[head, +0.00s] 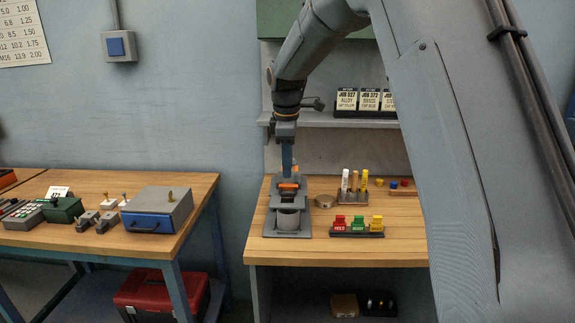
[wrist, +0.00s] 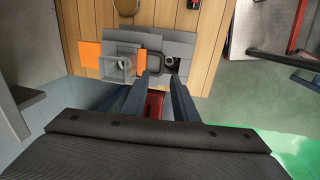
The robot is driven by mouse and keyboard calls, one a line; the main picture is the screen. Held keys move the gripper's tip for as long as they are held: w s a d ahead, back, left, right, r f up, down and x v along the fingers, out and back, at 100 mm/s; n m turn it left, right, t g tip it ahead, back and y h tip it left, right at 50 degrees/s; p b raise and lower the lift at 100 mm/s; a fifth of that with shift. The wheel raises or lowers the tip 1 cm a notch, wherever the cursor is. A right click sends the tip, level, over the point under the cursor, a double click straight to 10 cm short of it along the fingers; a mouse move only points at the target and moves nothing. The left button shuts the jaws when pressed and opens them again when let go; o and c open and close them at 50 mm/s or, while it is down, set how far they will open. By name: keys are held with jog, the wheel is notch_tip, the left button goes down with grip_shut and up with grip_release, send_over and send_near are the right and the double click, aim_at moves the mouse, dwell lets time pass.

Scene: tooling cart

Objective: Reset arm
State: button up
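My arm reaches down from the top of the head view. My gripper (head: 288,168) points down above a grey fixture (head: 289,234) on the wooden bench. In the wrist view its two dark fingers (wrist: 159,77) stand apart with no held object visible between them. The fixture carries an orange piece (head: 288,186) just below the fingers and a grey cylinder (head: 288,219) in front. In the head view I cannot tell whether the fingertips touch the orange piece. In the wrist view the grey plate (wrist: 180,42) lies beyond the fingertips, with an orange panel (wrist: 90,53) at its left.
Right of the fixture stand a rack of upright tubes (head: 353,197) and a holder with red, green and yellow tags (head: 357,226). A shelf with job cards (head: 368,100) is behind. A second table (head: 165,240) with a blue-grey box (head: 157,210) stands left, across a gap.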

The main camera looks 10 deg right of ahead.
jog(key=shift+s, duration=0.1)
jog(key=s+d+f+m, duration=0.2)
jog(key=s+f+m, duration=0.2)
jog(key=s, duration=0.7)
jog(key=s+d+f+m, duration=0.3)
jog(key=s+m, duration=0.3)
jog(key=s, duration=0.4)
jog(key=s+d+f+m, duration=0.2)
jog(key=s+f+m, duration=0.3)
jog(key=s, duration=0.6)
jog(key=shift+s+d+f, duration=0.2)
jog(key=shift+s+f, duration=0.1)
jog(key=shift+f, duration=0.2)
